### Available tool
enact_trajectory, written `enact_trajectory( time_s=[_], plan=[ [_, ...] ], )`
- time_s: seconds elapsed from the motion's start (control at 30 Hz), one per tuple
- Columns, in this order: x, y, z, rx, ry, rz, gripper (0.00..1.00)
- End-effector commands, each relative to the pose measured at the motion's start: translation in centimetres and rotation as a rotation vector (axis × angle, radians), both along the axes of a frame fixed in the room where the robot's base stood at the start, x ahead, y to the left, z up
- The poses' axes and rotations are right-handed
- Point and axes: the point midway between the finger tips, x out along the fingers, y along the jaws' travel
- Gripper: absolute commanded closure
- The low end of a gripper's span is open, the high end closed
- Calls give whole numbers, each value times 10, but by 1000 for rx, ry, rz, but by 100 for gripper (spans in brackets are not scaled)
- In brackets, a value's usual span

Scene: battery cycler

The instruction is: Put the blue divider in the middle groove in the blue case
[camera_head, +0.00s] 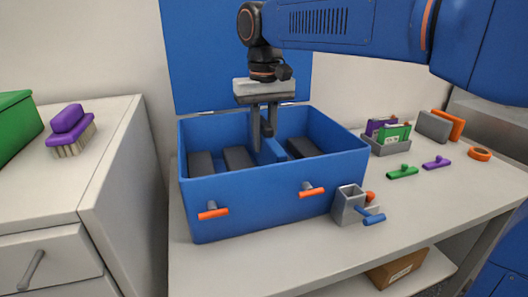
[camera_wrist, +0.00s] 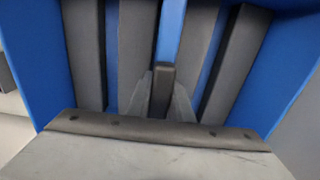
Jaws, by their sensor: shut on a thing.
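The blue case (camera_head: 275,197) stands open on the table with its lid (camera_head: 235,70) raised at the back. My gripper (camera_head: 264,130) points down into the case and is shut on the blue divider (camera_head: 270,152). In the wrist view, the divider (camera_wrist: 170,30) runs away from me, with a dark grip piece (camera_wrist: 160,90) between my fingers. Dark grey blocks (camera_head: 201,164) lie inside the case on both sides of the divider. The middle groove and the divider's lower edge are hidden, so I cannot tell whether it is seated.
A grey holder (camera_head: 348,206) with blue and orange-handled items stands by the case's front right. Green (camera_head: 402,172) and purple (camera_head: 436,162) handled pieces and an orange ring (camera_head: 479,154) lie to the right. A grey tray (camera_head: 391,146) holds colored cards. The front right tabletop is clear.

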Motion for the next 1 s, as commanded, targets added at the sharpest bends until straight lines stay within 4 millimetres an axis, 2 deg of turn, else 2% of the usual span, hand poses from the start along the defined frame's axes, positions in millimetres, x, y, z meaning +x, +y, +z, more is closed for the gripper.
enact_trajectory(
  time_s=[0.3, 0.7, 0.73, 0.8, 1.0],
  plan=[
    [-1, 0, -35, 0, 1, 0, 100],
    [0, 0, -40, 0, 0, 0, 100],
    [0, 0, -41, 0, 1, 0, 76],
    [0, 0, -40, 0, 1, 0, 62],
    [0, 0, -40, 0, 1, 0, 62]
  ],
)
